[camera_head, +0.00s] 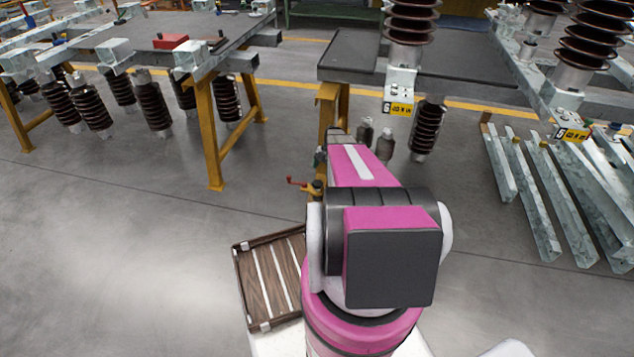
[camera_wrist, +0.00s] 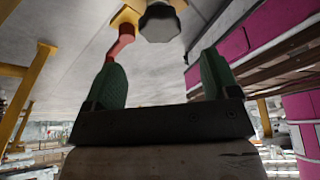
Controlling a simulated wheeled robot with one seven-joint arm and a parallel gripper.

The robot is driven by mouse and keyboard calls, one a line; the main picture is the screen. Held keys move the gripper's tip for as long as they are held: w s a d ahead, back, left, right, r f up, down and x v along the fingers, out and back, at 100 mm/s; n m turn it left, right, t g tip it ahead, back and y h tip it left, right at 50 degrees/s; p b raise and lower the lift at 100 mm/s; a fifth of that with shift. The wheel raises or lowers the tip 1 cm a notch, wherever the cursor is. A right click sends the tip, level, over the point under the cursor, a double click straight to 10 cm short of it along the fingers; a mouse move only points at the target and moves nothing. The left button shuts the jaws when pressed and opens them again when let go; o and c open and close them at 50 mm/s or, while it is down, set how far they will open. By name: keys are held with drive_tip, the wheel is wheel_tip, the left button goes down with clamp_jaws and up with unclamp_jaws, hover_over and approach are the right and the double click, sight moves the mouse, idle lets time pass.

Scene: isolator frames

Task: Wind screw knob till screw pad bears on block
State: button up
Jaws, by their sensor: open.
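A small yellow fitting with a red crank arm (camera_head: 299,182) shows just left of my arm in the head view. In the wrist view the red arm (camera_wrist: 121,42) and a grey faceted round end (camera_wrist: 160,24) on a yellow body (camera_wrist: 127,17) are at the top. The grey end may be the screw knob; I cannot tell for sure. My gripper (camera_wrist: 162,72) is open and empty, its two green fingers wide apart. The grey end lies beyond the fingertips, roughly in line with the gap, apart from both. The screw pad and block cannot be made out.
A dark table (camera_head: 440,75) with yellow legs stands behind my arm, with ribbed brown insulators around it. Another frame table (camera_head: 205,62) is at the left. Steel channels (camera_head: 530,195) lie at the right. A wooden slatted tray (camera_head: 237,265) is beside my arm. The left floor is clear.

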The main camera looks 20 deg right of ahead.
sight(318, 182)
drive_tip(key=x, duration=0.7)
drive_tip(key=shift+f, duration=0.2)
drive_tip(key=c, duration=0.9)
